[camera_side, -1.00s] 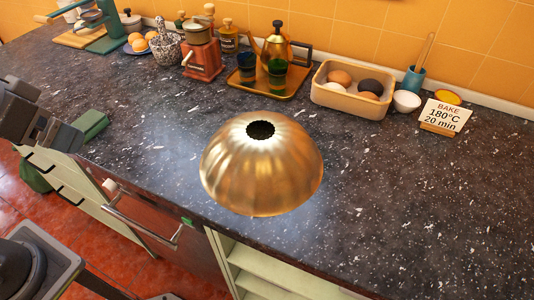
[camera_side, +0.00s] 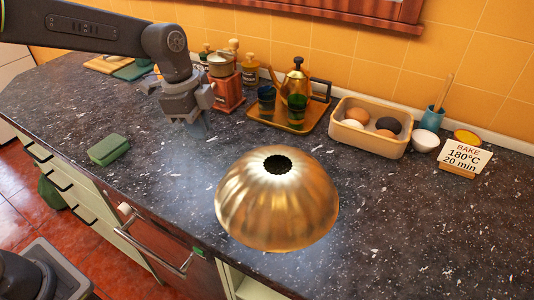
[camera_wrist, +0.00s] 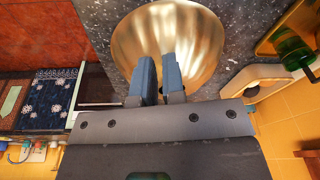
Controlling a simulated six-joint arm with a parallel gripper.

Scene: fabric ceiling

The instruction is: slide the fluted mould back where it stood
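The fluted mould (camera_side: 277,215) is a gold dome with a scalloped dark hole at its top. It sits dome-up on the dark speckled counter, near the front edge. My gripper (camera_side: 196,128) is above the counter to the left of the mould and behind it, apart from it and empty. In the wrist view the mould (camera_wrist: 200,35) lies beyond my two blue-grey fingers. A narrow gap shows between the fingers (camera_wrist: 158,62), with gold visible through it. The fingers cover part of the mould there.
A green sponge (camera_side: 108,150) lies left on the counter. Behind stand a red grinder (camera_side: 226,92), a tray (camera_side: 262,116) with glasses and a gold pot (camera_side: 297,84), an egg box (camera_side: 365,138), a white bowl (camera_side: 425,141) and a sign (camera_side: 463,159). The counter right of the mould is clear.

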